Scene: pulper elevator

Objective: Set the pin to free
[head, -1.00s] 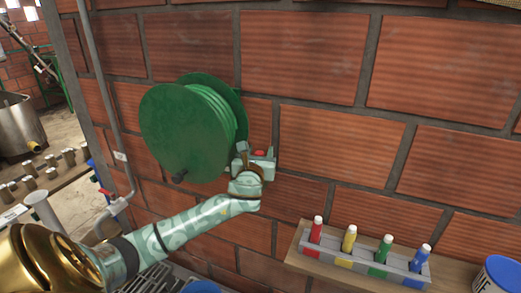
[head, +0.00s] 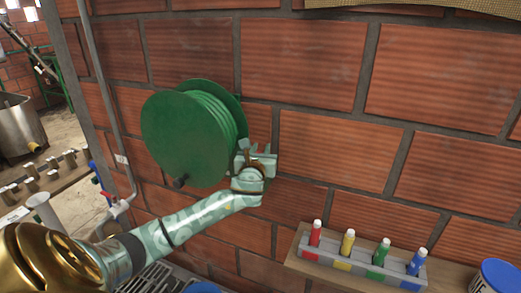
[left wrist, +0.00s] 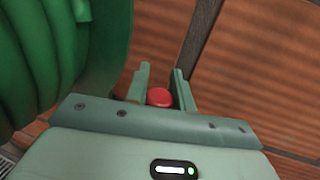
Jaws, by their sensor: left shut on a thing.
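The pin shows as a red round knob (left wrist: 159,97) beside the green hose reel (left wrist: 60,60) in the left wrist view. My left gripper (left wrist: 161,78) has its two fingers on either side of the knob and is shut on it. In the head view my left gripper (head: 256,157) is at the right edge of the reel (head: 188,135), by the brick wall, and hides the knob. I cannot make out the pin's position marking. My right gripper is in no view.
A shelf on the right holds a grey rack (head: 360,267) of red, yellow, green and blue capped bottles. A grey pipe (head: 100,95) runs down the wall left of the reel.

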